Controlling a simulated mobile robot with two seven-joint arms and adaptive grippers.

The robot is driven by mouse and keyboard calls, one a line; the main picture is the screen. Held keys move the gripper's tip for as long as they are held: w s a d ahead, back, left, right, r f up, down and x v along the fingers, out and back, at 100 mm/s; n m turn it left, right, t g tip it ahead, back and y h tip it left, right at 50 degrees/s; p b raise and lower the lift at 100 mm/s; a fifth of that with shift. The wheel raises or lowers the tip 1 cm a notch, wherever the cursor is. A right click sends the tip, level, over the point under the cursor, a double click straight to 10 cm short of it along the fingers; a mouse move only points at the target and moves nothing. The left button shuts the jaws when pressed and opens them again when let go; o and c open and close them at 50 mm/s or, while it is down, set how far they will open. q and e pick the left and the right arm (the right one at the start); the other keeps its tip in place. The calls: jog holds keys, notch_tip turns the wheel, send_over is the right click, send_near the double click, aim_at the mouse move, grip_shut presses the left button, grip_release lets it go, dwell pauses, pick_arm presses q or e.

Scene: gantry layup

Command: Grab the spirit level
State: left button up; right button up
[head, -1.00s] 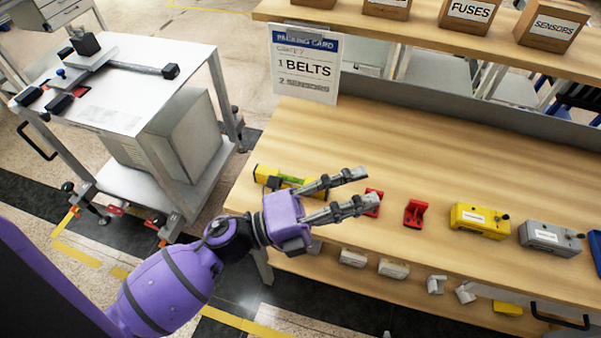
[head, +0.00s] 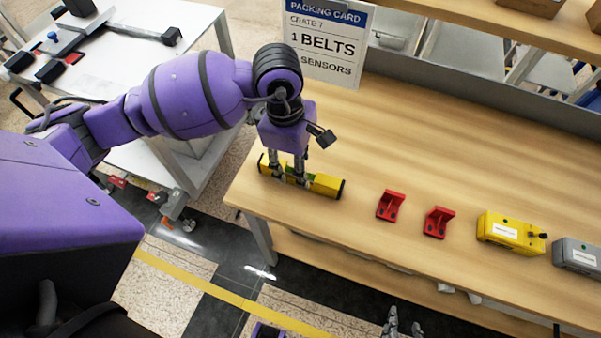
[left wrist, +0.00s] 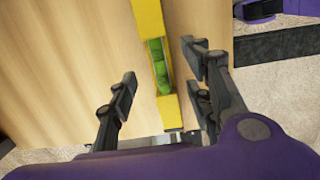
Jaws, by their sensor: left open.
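The spirit level (head: 325,185) is a yellow bar with black ends and a green vial. It lies flat near the left end of the workbench. My left gripper (head: 290,178) points down over its middle, hiding part of it. In the left wrist view the level (left wrist: 149,22) runs between the two open fingers of my left gripper (left wrist: 160,75). A clear gap shows between the left finger and the level; the right finger is nearer to it. I cannot tell how far down the fingertips are. My right gripper (head: 404,322) is at the bottom edge, fingers apart, in front of the bench.
Two red brackets (head: 390,205) (head: 438,222), a yellow box (head: 510,233) and a grey box (head: 578,255) lie right of the level on the workbench (head: 440,140). A white cart (head: 110,75) stands left.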

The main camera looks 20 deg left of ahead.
pick_arm(q)
jog(key=shift+d+f, duration=0.2)
jog(key=shift+f, duration=0.8)
jog(key=shift+d+f, duration=0.2)
jog(key=shift+f, duration=0.75)
grip_shut()
